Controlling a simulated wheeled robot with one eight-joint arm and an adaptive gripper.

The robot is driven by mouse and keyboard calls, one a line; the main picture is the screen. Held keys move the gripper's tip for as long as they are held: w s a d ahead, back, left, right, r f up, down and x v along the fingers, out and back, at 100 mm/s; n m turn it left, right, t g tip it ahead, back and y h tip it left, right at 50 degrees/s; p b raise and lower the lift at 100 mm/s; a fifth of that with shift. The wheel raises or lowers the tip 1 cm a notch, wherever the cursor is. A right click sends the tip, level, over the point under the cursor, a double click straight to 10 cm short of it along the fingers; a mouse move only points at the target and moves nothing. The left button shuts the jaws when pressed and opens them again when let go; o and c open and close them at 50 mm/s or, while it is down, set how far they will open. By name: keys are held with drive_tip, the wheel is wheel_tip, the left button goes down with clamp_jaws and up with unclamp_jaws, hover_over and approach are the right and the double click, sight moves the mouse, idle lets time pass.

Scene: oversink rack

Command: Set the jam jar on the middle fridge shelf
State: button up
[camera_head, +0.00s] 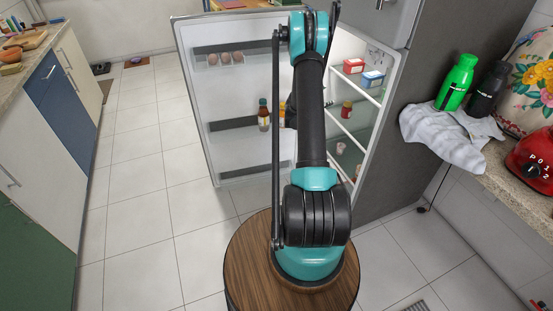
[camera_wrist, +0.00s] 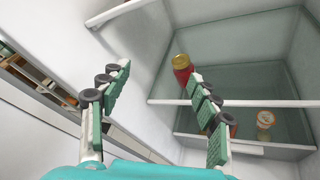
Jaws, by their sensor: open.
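The jam jar, a red jar with a gold lid (camera_wrist: 182,68), stands upright on a glass shelf with a white front edge (camera_wrist: 270,103). In the head view a red jar (camera_head: 346,108) shows on the middle shelf (camera_head: 347,131) of the open fridge, right of my arm. My gripper (camera_wrist: 158,72) is open with nothing between its fingers. The jar is just beyond the right fingertip, which hides a little of its lower side; I see no grip on it. In the head view my arm hides my gripper.
A pale jar with an orange lid (camera_wrist: 265,118) stands on the level below. Red (camera_head: 353,66) and blue (camera_head: 373,79) boxes sit on the upper shelf. The open fridge door (camera_head: 235,85) holds eggs (camera_head: 225,58) and bottles. The glass shelf is clear right of the jar.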

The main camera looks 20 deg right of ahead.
drive_tip(key=s+a+r+m+g+y, duration=0.1)
drive_tip(key=s+a+r+m+y, duration=0.25)
drive_tip(key=s+a+r, duration=0.45)
drive_tip(key=s+a+r+m+y, duration=0.3)
drive_tip(key=s+a+m, duration=0.3)
drive_tip(key=a, duration=0.5)
drive_tip(key=s+a+f+m+y, duration=0.1)
drive_tip(key=s+a+m+y, duration=0.2)
drive_tip(key=s+a, duration=0.7)
drive_tip(key=s+a+f+m+g+y, duration=0.1)
drive_tip(key=s+a+m+y, duration=0.3)
drive_tip(key=s+a, duration=0.7)
drive_tip(key=s+f, duration=0.1)
drive_tip(key=s, duration=0.6)
drive_tip(key=shift+s+a+g, duration=0.15)
drive_tip(key=shift+s+g, duration=0.1)
drive_tip(key=shift+g, duration=0.05)
